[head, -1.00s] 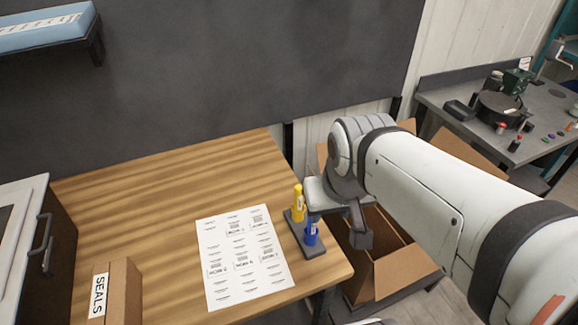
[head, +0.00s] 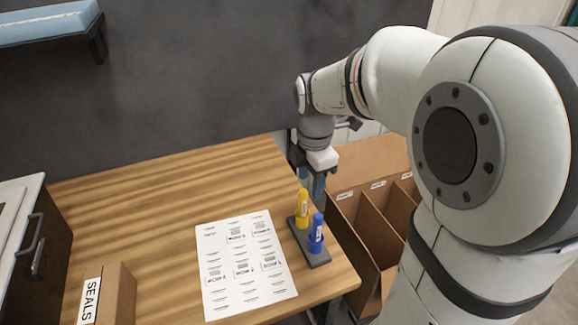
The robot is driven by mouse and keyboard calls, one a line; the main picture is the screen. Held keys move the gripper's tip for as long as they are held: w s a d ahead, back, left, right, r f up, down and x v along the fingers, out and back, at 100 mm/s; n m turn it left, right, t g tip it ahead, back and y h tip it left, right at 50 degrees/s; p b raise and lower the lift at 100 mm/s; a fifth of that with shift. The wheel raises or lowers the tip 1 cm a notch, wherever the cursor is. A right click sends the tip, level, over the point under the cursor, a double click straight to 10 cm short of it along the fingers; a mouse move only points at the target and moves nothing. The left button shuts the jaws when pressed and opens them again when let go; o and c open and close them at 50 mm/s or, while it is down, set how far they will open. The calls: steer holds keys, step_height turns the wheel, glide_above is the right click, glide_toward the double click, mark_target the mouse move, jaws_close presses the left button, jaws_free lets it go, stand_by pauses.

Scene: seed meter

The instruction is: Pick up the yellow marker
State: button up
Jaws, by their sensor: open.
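The yellow marker (head: 300,208) stands upright in a dark holder (head: 318,256) near the right edge of the wooden table. A blue marker (head: 317,232) stands in the same holder, just in front of it. My gripper (head: 310,184) points down, just above and behind the yellow marker, close to its top. It is open. Its fingers are small in the view, and whether they touch the marker cannot be told.
A printed sheet (head: 241,265) lies left of the holder. A box labelled SEALS (head: 108,297) is at the front left. A divided cardboard box (head: 372,225) stands beyond the table's right edge.

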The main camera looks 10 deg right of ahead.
mark_target(303, 190)
steer(key=w+f+n, duration=0.2)
steer(key=n, duration=0.1)
steer(key=w+f+n, duration=0.1)
steer(key=w+n, duration=0.1)
steer(key=shift+d+f+n+g+b, duration=0.1)
steer(key=shift+f+n+g+b, duration=0.25)
steer(key=shift+n+g+b, duration=0.05)
steer(key=f, duration=0.5)
steer(key=f+p, duration=0.1)
steer(key=f, duration=0.1)
steer(key=shift+w+a+f, duration=0.2)
steer(key=shift+a+f, duration=0.1)
steer(key=shift+c, duration=0.4)
jaws_close()
